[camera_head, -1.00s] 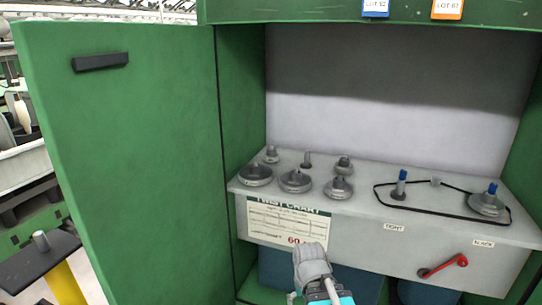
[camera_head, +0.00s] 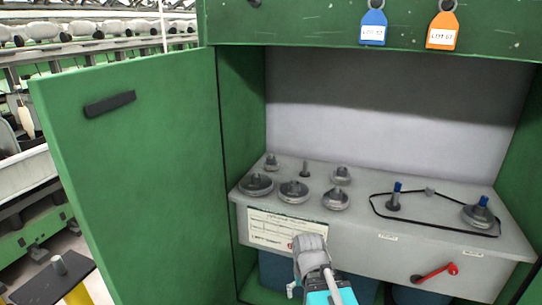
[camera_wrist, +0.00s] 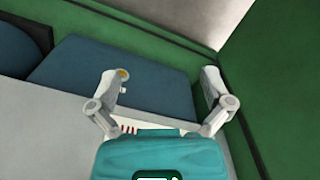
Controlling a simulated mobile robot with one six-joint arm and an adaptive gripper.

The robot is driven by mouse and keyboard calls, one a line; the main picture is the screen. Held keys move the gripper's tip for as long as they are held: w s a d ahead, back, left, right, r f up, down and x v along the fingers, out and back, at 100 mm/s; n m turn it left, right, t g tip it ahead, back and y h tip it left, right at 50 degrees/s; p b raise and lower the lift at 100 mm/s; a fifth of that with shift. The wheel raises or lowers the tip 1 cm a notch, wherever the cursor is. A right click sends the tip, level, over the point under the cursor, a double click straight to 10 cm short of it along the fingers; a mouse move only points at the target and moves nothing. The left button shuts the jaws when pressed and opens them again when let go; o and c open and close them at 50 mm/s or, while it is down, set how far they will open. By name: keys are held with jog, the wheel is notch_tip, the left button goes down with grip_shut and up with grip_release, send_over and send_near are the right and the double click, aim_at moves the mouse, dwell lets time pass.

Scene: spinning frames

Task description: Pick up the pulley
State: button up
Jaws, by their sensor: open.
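Several grey metal pulleys stand on the light grey shelf in the head view. One large pulley (camera_head: 256,185) is at the left front, another large one (camera_head: 294,191) is beside it, and a smaller one (camera_head: 336,199) is to their right. Another pulley (camera_head: 481,213) sits at the far right on a blue-tipped post inside a black belt (camera_head: 440,225). Which pulley the task means I cannot tell. My gripper (camera_head: 308,243) is in front of and below the shelf's front face. In the wrist view my gripper (camera_wrist: 165,84) has its fingers spread, with nothing between them.
The green cabinet door (camera_head: 130,160) stands open at the left. A red handle (camera_head: 436,272) and a twist chart (camera_head: 285,230) are on the shelf's front face. Blue bins (camera_wrist: 120,75) are below it. A blue tag (camera_head: 373,27) and an orange tag (camera_head: 443,30) hang above.

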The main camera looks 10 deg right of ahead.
notch_tip(320, 180, up, 22)
jog(key=w+p, duration=0.2)
jog(key=p, duration=1.8)
notch_tip(320, 180, up, 12)
jog(key=n+p, duration=1.2)
jog(key=n, duration=0.3)
send_over(270, 162)
jog(key=w, duration=0.2)
jog(key=shift+d+f, duration=0.1)
jog(key=shift+d, duration=0.2)
jog(key=shift+f, duration=0.1)
notch_tip(270, 162, down, 8)
jog(key=b, duration=0.8)
jog(key=shift+f, duration=0.25)
jog(key=shift+f, duration=0.1)
jog(key=shift+a+f+b, duration=0.15)
jog(key=shift+f+b, duration=2.35)
jog(key=shift+b, duration=0.2)
